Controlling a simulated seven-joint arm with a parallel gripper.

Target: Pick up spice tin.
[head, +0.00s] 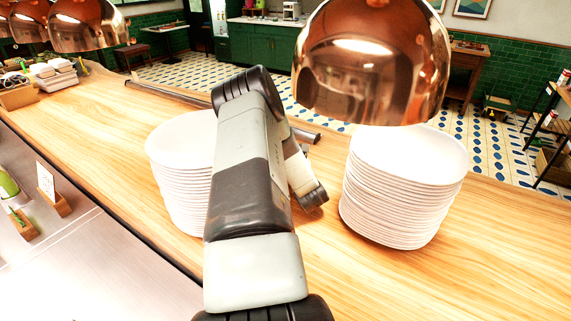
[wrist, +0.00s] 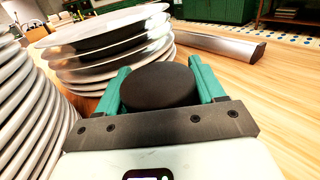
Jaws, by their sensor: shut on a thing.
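In the wrist view, the spice tin (wrist: 158,86) shows as a dark, round-topped thing between the two teal fingers. My gripper (wrist: 160,80) is shut on it, with one finger against each side. The tin's lower part and its label, if any, are hidden, and I cannot tell whether it touches the counter. In the head view my own arm covers the middle of the picture. Neither the tin nor the fingers can be made out there.
A stack of white plates (head: 178,165) stands left of my arm and another stack (head: 403,190) stands right. Both are close to the gripper in the wrist view. A copper lamp (head: 372,60) hangs above the right stack. A metal bar (wrist: 210,44) lies beyond. Wooden counter (head: 510,235) is clear at right.

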